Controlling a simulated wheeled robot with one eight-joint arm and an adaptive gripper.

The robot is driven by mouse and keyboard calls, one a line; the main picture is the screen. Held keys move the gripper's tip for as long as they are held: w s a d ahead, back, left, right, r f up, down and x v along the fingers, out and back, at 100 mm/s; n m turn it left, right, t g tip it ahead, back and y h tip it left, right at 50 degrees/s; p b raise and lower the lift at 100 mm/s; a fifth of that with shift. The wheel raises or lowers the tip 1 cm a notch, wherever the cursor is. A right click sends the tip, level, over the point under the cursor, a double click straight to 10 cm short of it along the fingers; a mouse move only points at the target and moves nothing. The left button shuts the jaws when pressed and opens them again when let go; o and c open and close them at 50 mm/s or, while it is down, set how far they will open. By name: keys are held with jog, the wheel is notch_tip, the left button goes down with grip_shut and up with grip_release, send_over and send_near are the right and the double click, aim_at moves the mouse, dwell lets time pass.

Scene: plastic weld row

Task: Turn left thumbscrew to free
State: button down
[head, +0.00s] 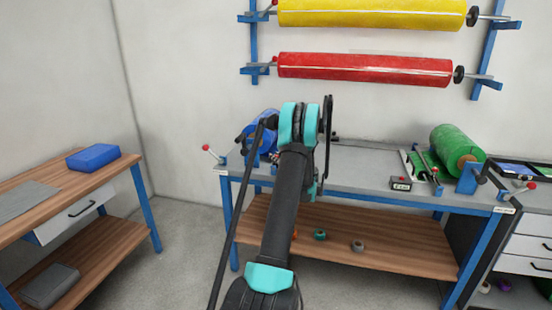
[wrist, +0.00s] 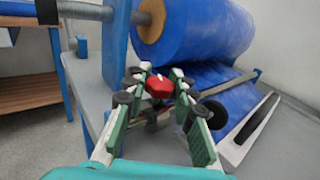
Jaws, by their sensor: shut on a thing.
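In the wrist view, a red knob with a pale mark, which looks like the left thumbscrew (wrist: 158,87), sits by the blue bracket in front of a blue film roll (wrist: 205,35). My gripper (wrist: 161,76) has its green and white fingers on either side of the red knob and is shut on it. The knob's shaft and seat below are mostly hidden by the fingers. In the head view my arm covers the gripper and the knob; part of the blue roll (head: 262,126) shows beside it.
A blue upright bracket (wrist: 116,50) stands close to the left of my fingers. A white-edged bar (wrist: 250,128) lies to the right. A green roll (head: 455,147) and a small box (head: 400,183) are farther right on the grey bench (head: 350,170). A wooden table (head: 100,185) stands at left.

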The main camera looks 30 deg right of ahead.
jog(key=shift+d+n+y, duration=0.1)
jog(key=shift+n+y, duration=0.5)
jog(key=shift+y, duration=0.7)
jog(key=c, duration=1.2)
grip_release()
jog(key=s, duration=0.4)
jog(key=s+d, duration=0.1)
jog(key=s, duration=0.3)
jog(key=s+d, duration=0.1)
jog(key=s, duration=0.2)
jog(key=shift+s, duration=0.4)
